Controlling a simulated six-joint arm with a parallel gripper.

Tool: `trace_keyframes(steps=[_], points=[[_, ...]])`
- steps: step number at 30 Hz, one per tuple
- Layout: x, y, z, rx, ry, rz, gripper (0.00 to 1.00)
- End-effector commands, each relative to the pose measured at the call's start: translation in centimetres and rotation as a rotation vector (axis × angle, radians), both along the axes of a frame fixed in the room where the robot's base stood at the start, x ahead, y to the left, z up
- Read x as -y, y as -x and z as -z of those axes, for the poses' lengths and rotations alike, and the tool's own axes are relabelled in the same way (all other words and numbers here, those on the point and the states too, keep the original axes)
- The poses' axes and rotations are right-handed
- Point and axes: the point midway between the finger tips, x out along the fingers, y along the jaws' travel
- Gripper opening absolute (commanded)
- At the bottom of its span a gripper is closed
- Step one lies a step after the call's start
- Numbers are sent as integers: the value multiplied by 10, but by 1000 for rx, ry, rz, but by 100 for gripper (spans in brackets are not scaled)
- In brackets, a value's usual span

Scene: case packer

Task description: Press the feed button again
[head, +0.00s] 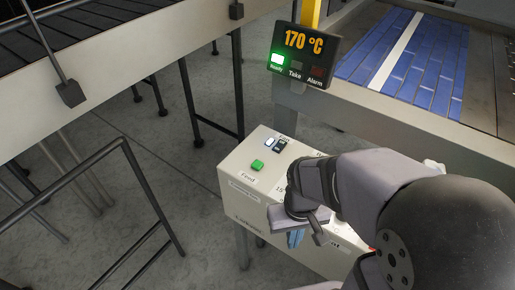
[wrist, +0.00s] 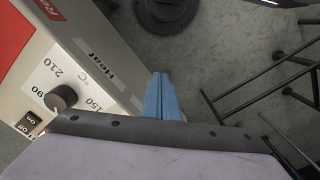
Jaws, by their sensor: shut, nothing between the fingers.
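The green feed button (head: 257,164) sits on the top left part of a beige control box (head: 240,199), above the label "Feed". Nothing covers it in the head view, and it does not show in the wrist view. My gripper (head: 295,240) is to the right of and below the button in the head view, with its blue fingers in front of the box's front face. In the wrist view the two blue fingers (wrist: 160,76) lie together, shut and empty, with the floor and the box's side beyond them. I cannot tell whether they touch the box.
A display (head: 303,54) reads 170 °C; its green "Ready" lamp (head: 278,59) is lit. A black-and-white switch (head: 281,144) sits behind the button. A blue-slatted conveyor (head: 425,60) stands behind; railings (head: 135,170) stand left.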

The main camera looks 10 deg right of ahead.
Motion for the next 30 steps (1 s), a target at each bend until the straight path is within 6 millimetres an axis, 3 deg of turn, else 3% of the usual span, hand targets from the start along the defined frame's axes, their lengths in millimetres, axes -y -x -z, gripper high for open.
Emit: trace_keyframes(steps=[1, 3, 11, 17, 20, 24, 30], points=[[1, 0, -23, -2, 1, 0, 0], [2, 0, -37, -5, 3, -1, 0], [9, -5, -87, -12, 21, -16, 0], [24, -21, -118, 7, 59, -70, 0], [40, -46, -125, 53, 100, -159, 0], [55, -101, -112, 185, 154, -365, 0], [44, -173, -104, 409, 179, -673, 0]])
